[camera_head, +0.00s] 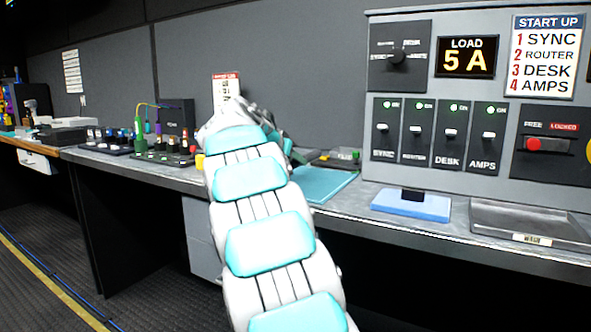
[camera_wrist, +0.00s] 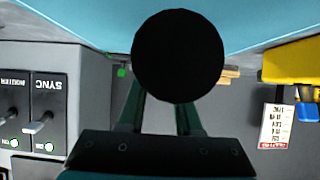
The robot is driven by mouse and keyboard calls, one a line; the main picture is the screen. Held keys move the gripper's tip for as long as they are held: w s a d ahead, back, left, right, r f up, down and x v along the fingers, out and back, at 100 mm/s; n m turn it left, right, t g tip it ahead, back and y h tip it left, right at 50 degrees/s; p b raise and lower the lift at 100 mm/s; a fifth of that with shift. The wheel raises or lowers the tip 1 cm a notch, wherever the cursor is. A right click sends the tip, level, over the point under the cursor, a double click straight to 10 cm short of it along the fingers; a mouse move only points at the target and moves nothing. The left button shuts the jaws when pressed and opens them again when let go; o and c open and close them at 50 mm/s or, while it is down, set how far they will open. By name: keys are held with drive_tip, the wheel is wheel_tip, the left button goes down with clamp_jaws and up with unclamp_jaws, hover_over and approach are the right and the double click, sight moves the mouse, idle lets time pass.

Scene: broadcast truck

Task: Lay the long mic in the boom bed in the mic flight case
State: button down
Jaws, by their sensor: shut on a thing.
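In the wrist view a black round thing (camera_wrist: 178,57), which looks like the long mic seen end-on, covers the fingertips. My gripper (camera_wrist: 160,100) is shut on it; the two dark green fingers run up behind it. In the head view my arm hides the gripper and the mic. A flat teal panel (camera_head: 322,184) lies on the counter just right of my arm. A broad teal surface (camera_wrist: 75,20) also fills the top of the wrist view. A dark low item with green bits (camera_head: 343,157) sits behind the panel. I cannot make out the flight case or its boom bed for certain.
The grey counter carries a switch panel (camera_head: 440,135) on the right, a blue pad (camera_head: 410,206) and a grey tray (camera_head: 530,222). Left of my arm stand racks of small coloured connectors (camera_head: 165,155) and a dark box (camera_head: 176,115). A yellow thing (camera_wrist: 293,62) shows in the wrist view.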

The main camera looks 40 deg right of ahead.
sight(295, 181)
drive_tip(key=shift+w+d, duration=0.1)
drive_tip(key=shift+d, duration=0.15)
drive_tip(key=shift+f, duration=1.75)
drive_tip(key=shift+f, duration=0.1)
drive_tip(key=c, duration=0.6)
unclamp_jaws()
